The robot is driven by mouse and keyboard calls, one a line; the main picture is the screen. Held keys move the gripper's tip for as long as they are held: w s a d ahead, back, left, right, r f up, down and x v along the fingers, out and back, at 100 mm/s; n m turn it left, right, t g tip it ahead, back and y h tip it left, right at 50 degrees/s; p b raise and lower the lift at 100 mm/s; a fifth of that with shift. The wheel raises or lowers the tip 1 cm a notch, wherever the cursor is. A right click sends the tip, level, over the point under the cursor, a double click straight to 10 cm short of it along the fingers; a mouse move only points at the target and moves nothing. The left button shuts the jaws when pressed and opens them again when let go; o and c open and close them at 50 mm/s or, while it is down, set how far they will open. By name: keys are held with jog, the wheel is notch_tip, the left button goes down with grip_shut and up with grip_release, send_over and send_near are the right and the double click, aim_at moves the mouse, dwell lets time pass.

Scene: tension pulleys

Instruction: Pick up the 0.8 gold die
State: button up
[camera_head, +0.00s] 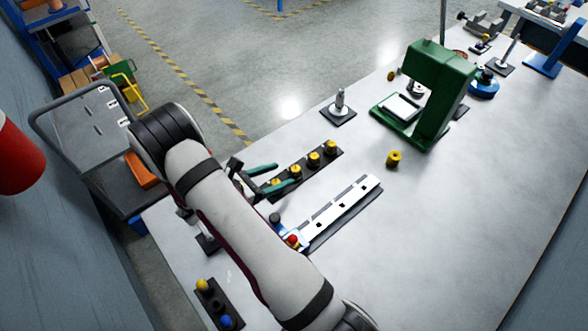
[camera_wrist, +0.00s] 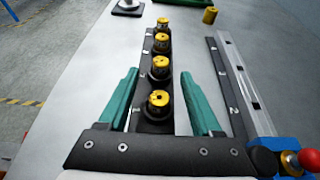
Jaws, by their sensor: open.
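Several gold dies stand in a row in a black rack (camera_wrist: 152,125); the rack also shows in the head view (camera_head: 304,168). In the wrist view, the nearest die (camera_wrist: 158,103) and the second die (camera_wrist: 160,67) lie in line between my teal fingers. The third die (camera_wrist: 162,41) and the far die (camera_wrist: 163,24) stand beyond. My gripper (camera_wrist: 160,74) is open and holds nothing; it also shows in the head view (camera_head: 283,176). Size markings are too small to read, so I cannot tell which die is 0.8. Whether the fingers are above or beside the dies is unclear.
A long metal rail (camera_head: 335,208) lies right of the rack, with a red knob (camera_head: 292,239) at its near end. A loose gold piece (camera_head: 393,158) stands by the green press (camera_head: 438,95). A black-based post (camera_head: 339,108) stands beyond the rack. The table's right side is clear.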

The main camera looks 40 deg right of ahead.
aim_at(295, 169)
jog(key=x, duration=0.6)
jog(key=shift+d+r, duration=0.1)
jog(key=shift+d, duration=0.15)
grip_shut()
